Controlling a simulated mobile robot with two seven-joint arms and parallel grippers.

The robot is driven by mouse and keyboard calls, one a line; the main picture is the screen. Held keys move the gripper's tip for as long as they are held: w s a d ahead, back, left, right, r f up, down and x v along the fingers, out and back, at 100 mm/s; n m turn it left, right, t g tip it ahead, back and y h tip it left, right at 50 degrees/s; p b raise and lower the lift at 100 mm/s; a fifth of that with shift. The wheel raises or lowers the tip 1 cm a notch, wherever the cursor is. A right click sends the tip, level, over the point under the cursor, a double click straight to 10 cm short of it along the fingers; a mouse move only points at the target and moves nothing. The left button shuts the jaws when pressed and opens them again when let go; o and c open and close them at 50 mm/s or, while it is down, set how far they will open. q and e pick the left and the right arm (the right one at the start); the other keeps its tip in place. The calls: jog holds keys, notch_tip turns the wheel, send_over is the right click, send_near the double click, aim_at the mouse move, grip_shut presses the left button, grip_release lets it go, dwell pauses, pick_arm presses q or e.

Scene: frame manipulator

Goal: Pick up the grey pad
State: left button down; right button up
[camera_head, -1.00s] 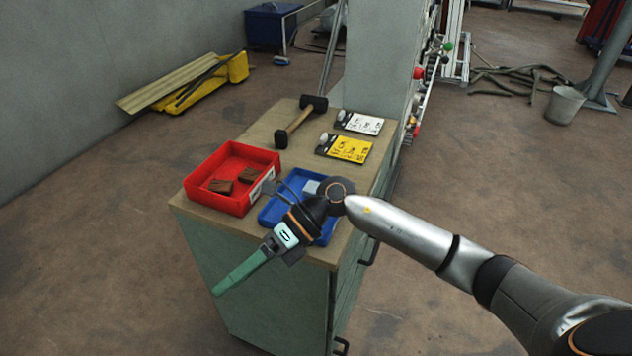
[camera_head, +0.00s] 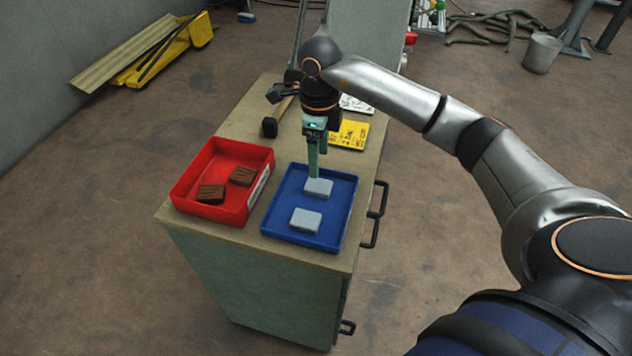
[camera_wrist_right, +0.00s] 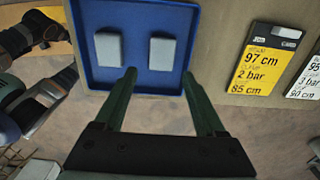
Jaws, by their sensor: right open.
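Two grey pads lie in a blue tray (camera_head: 345,215). The far grey pad (camera_head: 318,187) is just below my right gripper (camera_head: 314,177); the near grey pad (camera_head: 306,220) lies apart from it, toward the tray's front. In the right wrist view, one pad (camera_wrist_right: 161,53) is ahead between the two fingertips (camera_wrist_right: 159,74) and the other pad (camera_wrist_right: 108,48) is to the left. My right gripper is open, pointing down, with nothing held. The head view does not show whether the fingers touch the far pad. My left gripper is not seen.
A red tray (camera_head: 258,188) with two brown blocks (camera_head: 211,193) stands left of the blue tray on the cabinet top (camera_head: 240,128). Behind are a yellow card (camera_head: 352,134), a white card (camera_head: 357,104) and a mallet (camera_head: 270,127), partly hidden by my arm.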

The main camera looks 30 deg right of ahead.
aim_at(319, 184)
notch_tip(319, 184, down, 9)
jog(key=shift+w+d+r+p, duration=0.1)
jog(key=shift+w+r+p, duration=0.05)
jog(key=shift+p, duration=0.4)
grip_shut()
dwell(0.4)
